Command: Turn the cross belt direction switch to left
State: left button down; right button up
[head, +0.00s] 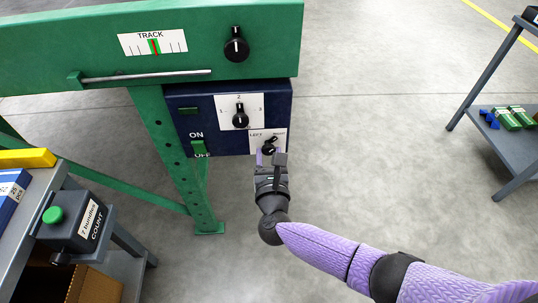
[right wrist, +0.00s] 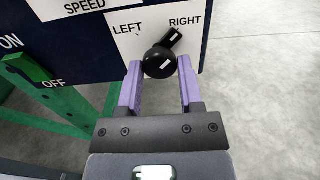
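The cross belt direction switch (right wrist: 159,62) is a black round knob on a white plate marked LEFT and RIGHT. Its pointer tilts up and to the right, towards RIGHT. In the head view the switch (head: 270,146) sits at the lower right of the dark blue panel, partly hidden by my gripper. My right gripper (right wrist: 160,68) has its two purple fingers spread, one at each side of the knob's lower part. I cannot tell whether they touch it. In the head view the right gripper (head: 268,156) is just below the plate. My left gripper is not in view.
The dark blue panel (head: 200,125) also carries a numbered dial (head: 240,117) above the switch and a green ON/OFF switch (head: 199,148) to the left. A black TRACK knob (head: 236,46) is on the green beam.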

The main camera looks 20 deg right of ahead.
grip_shut()
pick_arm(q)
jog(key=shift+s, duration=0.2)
